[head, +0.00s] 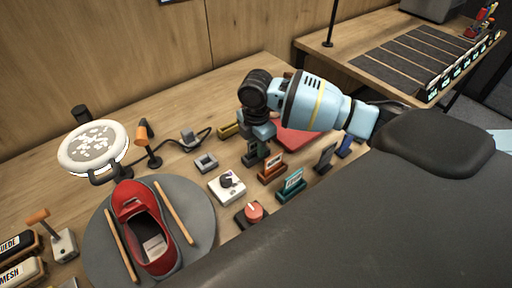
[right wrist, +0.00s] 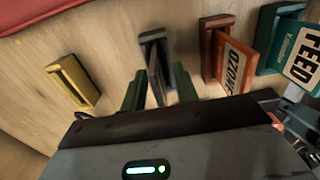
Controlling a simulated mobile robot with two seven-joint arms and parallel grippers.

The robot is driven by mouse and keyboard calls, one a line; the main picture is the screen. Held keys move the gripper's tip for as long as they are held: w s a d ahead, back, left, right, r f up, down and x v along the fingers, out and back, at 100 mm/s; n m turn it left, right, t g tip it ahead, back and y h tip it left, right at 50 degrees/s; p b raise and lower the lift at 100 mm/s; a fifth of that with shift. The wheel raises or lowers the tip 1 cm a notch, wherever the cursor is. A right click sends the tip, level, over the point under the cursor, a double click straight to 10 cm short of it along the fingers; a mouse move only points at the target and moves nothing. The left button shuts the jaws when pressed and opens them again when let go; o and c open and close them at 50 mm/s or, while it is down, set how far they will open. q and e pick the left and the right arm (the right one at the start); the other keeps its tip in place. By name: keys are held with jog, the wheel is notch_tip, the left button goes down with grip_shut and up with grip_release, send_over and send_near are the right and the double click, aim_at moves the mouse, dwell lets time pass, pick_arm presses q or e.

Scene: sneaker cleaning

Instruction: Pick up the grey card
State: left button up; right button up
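The grey card (right wrist: 157,80) stands in a dark slotted holder (right wrist: 152,38) in the right wrist view. My right gripper (right wrist: 158,90) is open, with one green finger on each side of the card and a gap visible on both sides. In the head view the right gripper (head: 258,146) points down at the dark holder, between the yellow holder and the orange card; its wrist hides much of the card there. My left gripper is not in view.
Nearby are an empty yellow holder (right wrist: 75,82), an orange OZONE card (right wrist: 236,66) and a teal FEED card (right wrist: 302,60). A red sneaker (head: 147,228) lies on a round grey mat (head: 196,205) at left.

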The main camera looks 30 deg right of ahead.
grip_shut()
jog(key=shift+r, duration=0.15)
notch_tip(320, 180, up, 10)
jog(key=shift+f+p, duration=0.1)
jog(key=shift+p, duration=0.2)
